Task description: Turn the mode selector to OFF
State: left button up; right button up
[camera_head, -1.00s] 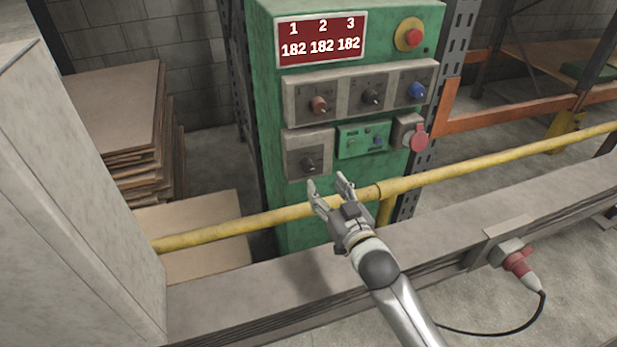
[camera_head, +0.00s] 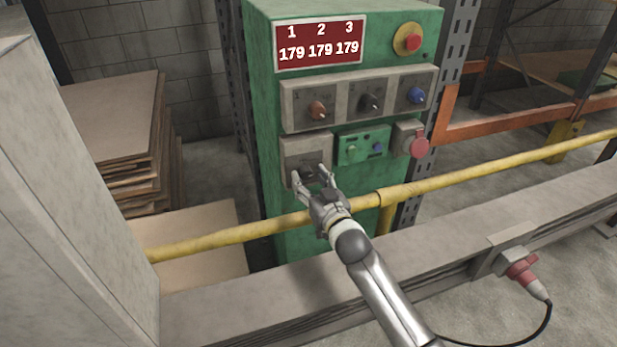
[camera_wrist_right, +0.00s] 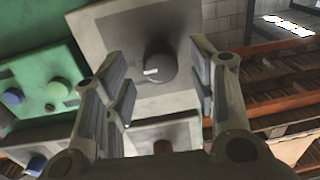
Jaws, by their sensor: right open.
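A dark round knob (camera_wrist_right: 160,69) with a pale pointer mark sits on a grey plate (camera_wrist_right: 105,27) in the right wrist view. In the head view this lower-left plate (camera_head: 292,148) is on the green cabinet (camera_head: 266,110), and my gripper largely covers the knob. My right gripper (camera_head: 311,174) is open in front of it. In the wrist view its fingers stand on either side of the knob, with gaps; contact does not show. I cannot read any label by the knob. My left gripper is not in view.
Above are an orange-brown knob (camera_head: 317,110), a black knob (camera_head: 371,102) and a blue knob (camera_head: 416,95). A small green panel (camera_head: 352,149), a red socket (camera_head: 419,146) and a red button (camera_head: 412,42) are to the right. A yellow rail (camera_head: 450,177) crosses in front of the cabinet.

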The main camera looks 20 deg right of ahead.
jog(key=shift+w+a, duration=0.1)
jog(key=shift+w, duration=0.7)
jog(key=c, duration=1)
